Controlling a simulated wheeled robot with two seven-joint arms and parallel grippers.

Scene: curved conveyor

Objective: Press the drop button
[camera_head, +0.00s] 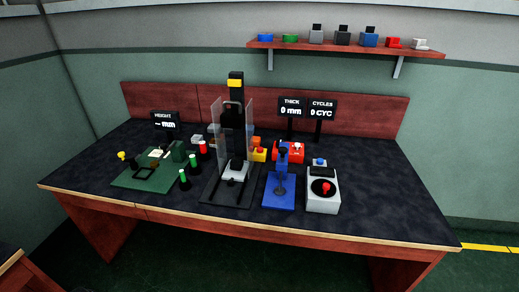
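No button carries a label I can read as "drop", so I cannot tell which one it is. Several buttons stand on the dark worktable (390,200). A green button (183,177), another green button (193,160) and a red one (203,146) stand on small black bases left of the tall black machine (233,120) with clear side panels. Neither of my grippers shows.
A green plate fixture (150,178) stands at the left and a blue stand (280,192) in the middle. A red box (290,152) is behind it. Small displays (291,106) rise at the back. A wall shelf (345,47) holds small blocks. The table's right end is clear.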

